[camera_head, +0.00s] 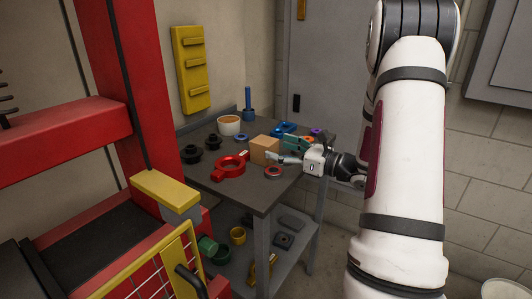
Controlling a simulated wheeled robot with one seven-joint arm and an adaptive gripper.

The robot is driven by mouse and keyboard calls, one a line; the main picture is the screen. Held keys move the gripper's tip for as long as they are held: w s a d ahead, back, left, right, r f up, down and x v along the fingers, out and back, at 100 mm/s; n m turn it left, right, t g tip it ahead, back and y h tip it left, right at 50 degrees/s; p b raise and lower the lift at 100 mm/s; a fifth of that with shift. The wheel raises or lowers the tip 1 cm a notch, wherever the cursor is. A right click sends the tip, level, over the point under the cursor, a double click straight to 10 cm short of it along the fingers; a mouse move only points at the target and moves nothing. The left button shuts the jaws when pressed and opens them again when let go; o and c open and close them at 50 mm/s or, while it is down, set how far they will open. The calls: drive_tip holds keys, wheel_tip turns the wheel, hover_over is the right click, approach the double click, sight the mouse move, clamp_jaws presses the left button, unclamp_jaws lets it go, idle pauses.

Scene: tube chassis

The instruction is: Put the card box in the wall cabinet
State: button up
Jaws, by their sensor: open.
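The card box (264,151), a small tan block, stands upright on the grey table among several small parts. My gripper (284,158) is open, low over the table just right of the box. Its fingers point left towards the box; I cannot tell whether they touch it. A grey wall cabinet (502,62) shows only in part at the upper right edge, on the block wall. Its inside is not visible.
A red and yellow frame (110,140) fills the left.

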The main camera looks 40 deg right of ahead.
sight(263, 144)
drive_tip(key=x, duration=0.2)
drive_tip(key=b+x, duration=0.1)
drive_tip(key=x, duration=0.2)
drive_tip(key=shift+a+f, duration=0.2)
drive_tip(key=shift+a, duration=0.15)
drive_tip(key=shift+w+a, duration=0.1)
drive_tip(key=shift+w, duration=0.25)
drive_tip(key=shift+c, duration=0.5)
drive_tip(key=shift+r, duration=0.1)
drive_tip(key=c, duration=1.5)
drive_tip(key=shift+c, duration=0.2)
drive_tip(key=shift+r, duration=0.1)
